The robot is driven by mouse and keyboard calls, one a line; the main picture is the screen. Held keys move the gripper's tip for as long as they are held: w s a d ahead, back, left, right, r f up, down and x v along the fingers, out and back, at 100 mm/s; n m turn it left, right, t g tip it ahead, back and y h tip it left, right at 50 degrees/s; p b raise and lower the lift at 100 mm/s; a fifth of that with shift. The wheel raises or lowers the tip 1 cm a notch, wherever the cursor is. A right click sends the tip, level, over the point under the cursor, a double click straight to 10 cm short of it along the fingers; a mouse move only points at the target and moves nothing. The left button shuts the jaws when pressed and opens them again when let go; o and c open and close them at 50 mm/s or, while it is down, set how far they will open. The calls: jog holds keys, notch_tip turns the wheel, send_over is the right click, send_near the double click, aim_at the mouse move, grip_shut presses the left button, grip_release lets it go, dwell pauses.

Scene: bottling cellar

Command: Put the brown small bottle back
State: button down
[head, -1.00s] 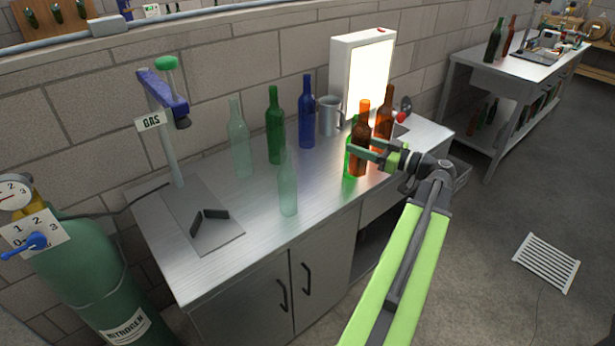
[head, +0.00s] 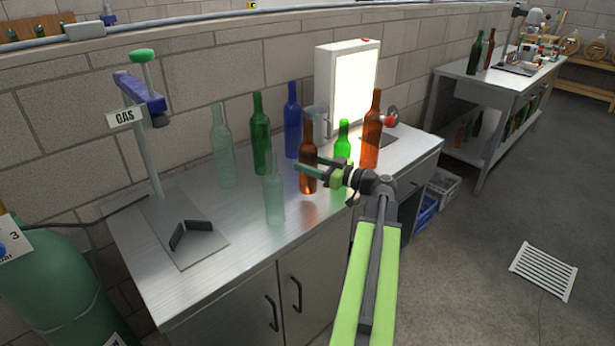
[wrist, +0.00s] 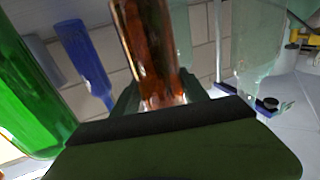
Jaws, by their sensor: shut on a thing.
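The brown small bottle (head: 308,155) is upright in my gripper (head: 307,168), over the middle of the bench (head: 235,235). My gripper is shut on its body. In the wrist view the brown small bottle (wrist: 148,45) stands between the fingers (wrist: 165,92), and its lower part is hidden. I cannot tell whether its base touches the bench. A small bright green bottle (head: 343,138) stands just right of it, partly behind my gripper. A small clear bottle (head: 275,188) stands to its left and nearer the front. A tall brown bottle (head: 371,140) stands further right.
Tall clear (head: 224,155), green (head: 261,135) and blue (head: 292,125) bottles stand behind, with a grey mug (head: 315,122) near the lit panel (head: 353,85). The gas stand (head: 145,150) is at left. Bench space in front of my gripper is clear.

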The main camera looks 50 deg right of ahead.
notch_tip(320, 180, down, 4)
jog(key=shift+r+b, duration=0.25)
jog(key=shift+b, duration=0.95)
jog(key=shift+r, duration=0.2)
jog(key=shift+f, duration=0.15)
jog(key=c, duration=0.6)
grip_release()
jog(key=shift+r+p, duration=0.3)
jog(key=shift+p, duration=0.05)
jog(key=v, duration=1.2)
jog(key=shift+f, duration=0.1)
